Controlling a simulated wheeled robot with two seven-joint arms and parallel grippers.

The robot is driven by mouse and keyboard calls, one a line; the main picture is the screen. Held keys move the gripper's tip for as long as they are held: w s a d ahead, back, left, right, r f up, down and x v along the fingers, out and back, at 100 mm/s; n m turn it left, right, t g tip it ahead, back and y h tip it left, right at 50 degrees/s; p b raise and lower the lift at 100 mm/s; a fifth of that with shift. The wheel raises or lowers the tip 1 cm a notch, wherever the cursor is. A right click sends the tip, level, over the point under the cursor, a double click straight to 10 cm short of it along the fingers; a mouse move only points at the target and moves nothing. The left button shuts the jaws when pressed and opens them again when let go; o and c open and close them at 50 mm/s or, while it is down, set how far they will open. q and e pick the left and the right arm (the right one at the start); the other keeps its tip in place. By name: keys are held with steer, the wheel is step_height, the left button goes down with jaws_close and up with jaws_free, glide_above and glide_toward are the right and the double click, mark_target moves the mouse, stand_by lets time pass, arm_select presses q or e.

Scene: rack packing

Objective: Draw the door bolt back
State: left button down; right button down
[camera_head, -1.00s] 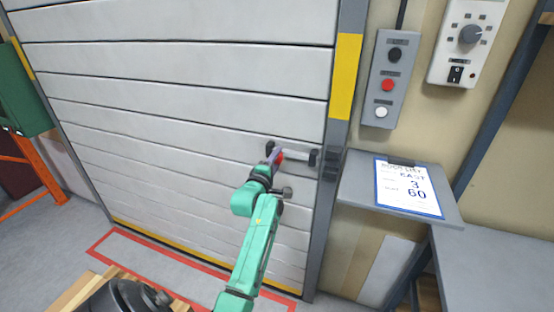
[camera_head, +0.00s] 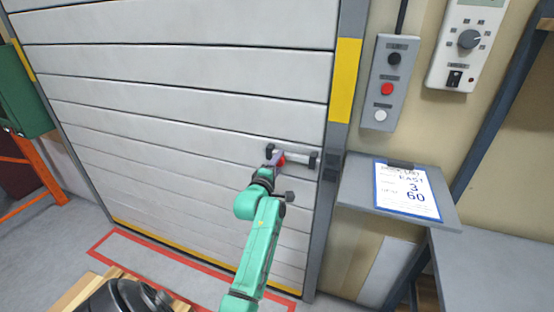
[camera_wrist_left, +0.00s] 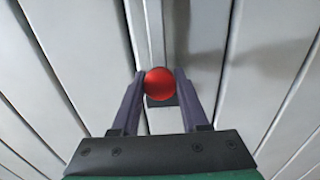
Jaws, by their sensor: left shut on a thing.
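The door bolt (camera_head: 298,157) is a grey bar in dark brackets on the white slatted door (camera_head: 180,85), near its right edge. Its red knob (camera_head: 281,160) shows at the bolt's left part. In the left wrist view the red knob (camera_wrist_left: 160,83) sits between the two purple fingers. My left gripper (camera_head: 275,162), on the green arm, is shut on the knob from the front. The fingers hide part of the bolt in the head view. My right gripper is not in view.
Right of the door are a grey button box (camera_head: 390,82), a dial panel (camera_head: 466,45) and a small shelf (camera_head: 355,190) with a printed sheet (camera_head: 407,190). A grey bench (camera_head: 500,265) stands at the lower right. A red-outlined floor area lies before the door.

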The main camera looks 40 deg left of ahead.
arm_select(q)
steer(key=shift+d+f, duration=0.1)
steer(key=shift+c, duration=2.1)
jaws_free()
steer(key=p+v, duration=0.6)
steer(key=v, duration=0.8)
steer(key=shift+s+d, duration=0.2)
steer(key=shift+s, duration=0.05)
